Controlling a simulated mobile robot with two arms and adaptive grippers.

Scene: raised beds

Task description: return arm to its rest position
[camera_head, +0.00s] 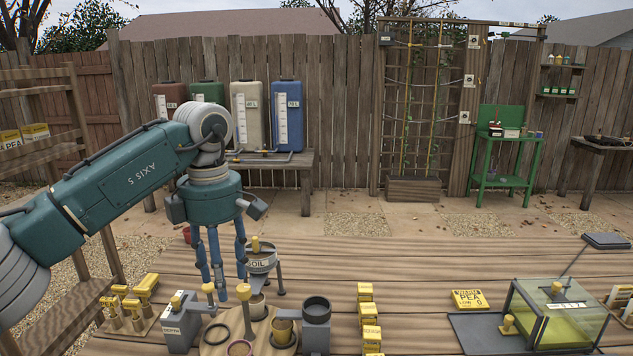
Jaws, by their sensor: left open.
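My left arm (120,185) reaches in from the left, with its forearm angled up to the right and its wrist bent down. My left gripper (222,275) points down with its blue fingers apart. It hangs over the back of a round wooden board (213,349), close beside the soil pot (262,262) on its stand. I see nothing between the fingers. I cannot tell whether the fingertips touch anything. My right arm and gripper are not in view.
The wooden table (410,270) holds yellow-topped blocks (366,312), a pea card (468,299), a glass-lidded box (560,315) and a grey knobbed block (180,322). Yellow labelled markers (130,305) stand at left. A slatted shelf (50,170) is behind my arm. The table's back middle is clear.

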